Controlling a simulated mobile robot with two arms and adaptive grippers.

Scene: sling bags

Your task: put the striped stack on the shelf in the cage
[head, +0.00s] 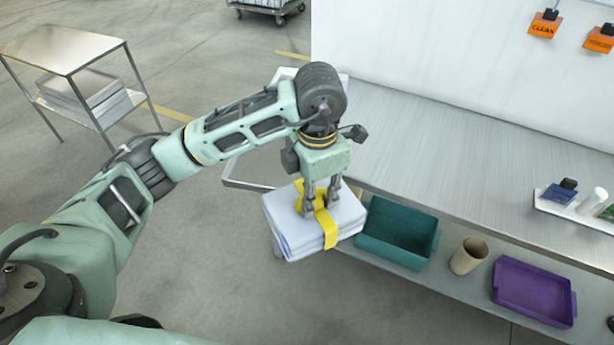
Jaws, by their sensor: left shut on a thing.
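A folded pale blue-white stack (285,225) with a yellow strap (330,228) around it hangs in my left gripper (321,208). The gripper points down and is shut at the strap on top of the stack. The stack is roughly level, left of the teal bin and near the end of the bench. I cannot make out clear stripes on it. No cage with a shelf can be clearly made out; a wheeled cart (266,10) is cut off at the top edge. My right gripper is not in view.
A metal bench (450,150) runs right, with a lower shelf (445,280) holding a teal bin (398,232), a tan cup (468,255) and a purple tray (534,290). A steel rack (62,48) with a pale stack stands at left. Floor between is clear.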

